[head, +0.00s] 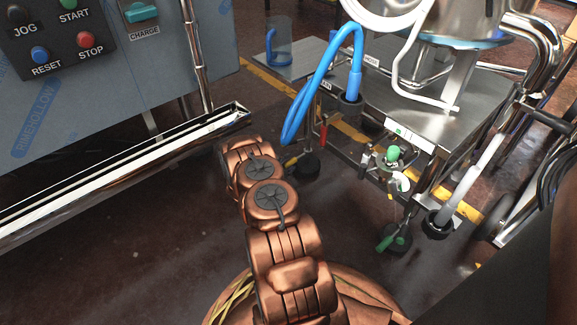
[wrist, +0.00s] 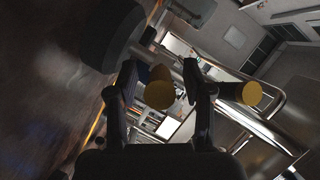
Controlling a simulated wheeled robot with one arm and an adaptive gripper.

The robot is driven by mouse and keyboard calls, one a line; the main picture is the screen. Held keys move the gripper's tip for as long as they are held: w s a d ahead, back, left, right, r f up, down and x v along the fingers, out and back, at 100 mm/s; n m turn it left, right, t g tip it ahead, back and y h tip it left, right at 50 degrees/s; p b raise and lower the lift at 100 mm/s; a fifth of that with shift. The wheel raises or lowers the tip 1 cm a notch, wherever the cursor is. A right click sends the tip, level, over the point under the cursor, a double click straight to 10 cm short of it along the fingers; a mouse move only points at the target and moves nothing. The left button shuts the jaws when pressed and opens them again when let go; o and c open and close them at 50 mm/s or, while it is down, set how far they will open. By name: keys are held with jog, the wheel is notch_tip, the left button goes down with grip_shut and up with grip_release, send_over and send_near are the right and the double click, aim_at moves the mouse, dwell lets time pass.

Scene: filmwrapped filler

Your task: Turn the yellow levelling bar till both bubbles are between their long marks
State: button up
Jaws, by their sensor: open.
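Two yellow rounded ends, apparently of the levelling bar, show in the wrist view. One yellow end (wrist: 159,94) lies between the fingers of my gripper (wrist: 160,70); the other (wrist: 252,93) is outside the right finger. My gripper is open, and I cannot tell whether a finger touches the bar. In the head view a small yellow tip (head: 291,161) shows beside my arm, low under the steel bench (head: 455,125); my gripper is hidden there. A white strip with a green patch (head: 402,132) sits on the bench's front edge. It may hold a vial; no bubble is readable.
A black foot (head: 306,166) stands by the yellow tip, and shows large in the wrist view (wrist: 108,37). A blue hose (head: 318,80) hangs above. A control cabinet (head: 120,80) with a shiny rail is at left. Green-handled valves (head: 390,155) hang right; open floor lies between.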

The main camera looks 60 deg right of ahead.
jog(key=shift+c, duration=0.2)
grip_shut()
dwell(0.3)
